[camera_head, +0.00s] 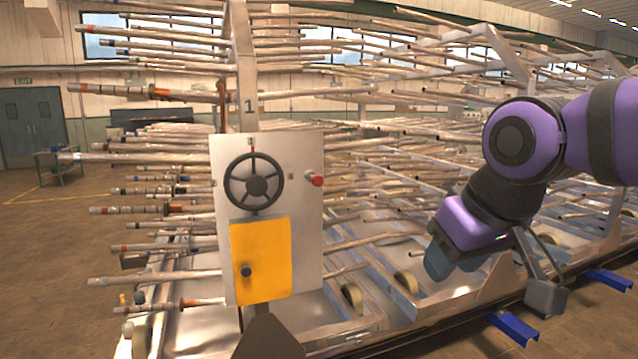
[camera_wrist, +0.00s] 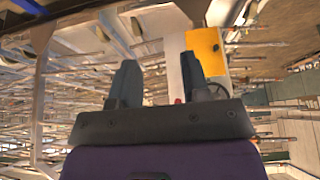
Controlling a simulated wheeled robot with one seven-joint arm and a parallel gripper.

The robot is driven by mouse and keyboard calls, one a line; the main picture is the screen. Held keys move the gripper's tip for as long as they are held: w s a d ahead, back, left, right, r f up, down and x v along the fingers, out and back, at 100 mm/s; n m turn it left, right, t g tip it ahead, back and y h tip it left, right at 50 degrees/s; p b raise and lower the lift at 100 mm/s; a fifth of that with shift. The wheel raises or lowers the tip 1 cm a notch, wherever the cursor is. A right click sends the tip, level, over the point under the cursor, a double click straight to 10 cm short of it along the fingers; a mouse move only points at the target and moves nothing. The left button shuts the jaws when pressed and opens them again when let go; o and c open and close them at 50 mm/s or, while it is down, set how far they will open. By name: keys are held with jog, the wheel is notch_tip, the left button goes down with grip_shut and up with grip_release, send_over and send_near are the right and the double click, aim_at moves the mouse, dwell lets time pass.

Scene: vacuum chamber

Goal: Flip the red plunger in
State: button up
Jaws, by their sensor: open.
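The red plunger (camera_head: 316,180) is a small knob that sticks out near the right edge of a grey metal panel (camera_head: 305,240), right of a black handwheel. In the wrist view a small bit of red that looks like the plunger (camera_wrist: 179,101) shows low beside the right finger, mostly hidden. My gripper (camera_head: 455,268) is to the right of the panel and lower than the plunger, well apart from it. In the wrist view my gripper (camera_wrist: 157,62) has its two fingers spread, with nothing between them.
The panel carries the black handwheel (camera_head: 254,183) and a yellow plate (camera_head: 261,260) with a dark knob. A rack of many metal tubes (camera_head: 400,150) spreads behind and around the panel. Blue floor brackets (camera_head: 515,327) lie at lower right. Open floor (camera_head: 35,270) is at left.

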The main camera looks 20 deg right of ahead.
jog(key=c, duration=0.3)
jog(key=shift+w+r, duration=0.15)
jog(key=shift+w, duration=0.1)
jog(key=c, duration=0.4)
jog(key=w+r+m, duration=0.1)
jog(key=w+m, duration=0.1)
jog(key=w, duration=0.2)
jog(key=w+r+m+t, duration=0.1)
jog(key=w+r+m, duration=0.1)
jog(key=w, duration=0.3)
jog(key=w+d+r+m+y, duration=0.1)
jog(key=w+m, duration=0.2)
jog(key=w, duration=0.1)
jog(key=shift+w+r+t, duration=0.2)
jog(key=shift+w+t, duration=0.15)
jog(key=shift+t, duration=0.05)
grip_shut()
jog(key=w+r+m+t, duration=0.1)
jog(key=w+m+t, duration=0.1)
jog(key=w+m, duration=0.8)
jog(key=w, duration=0.9)
jog(key=shift+w+a+r+m+t+h, duration=0.2)
jog(key=shift+w+a+m+t+h, duration=0.1)
jog(key=shift+w, duration=0.1)
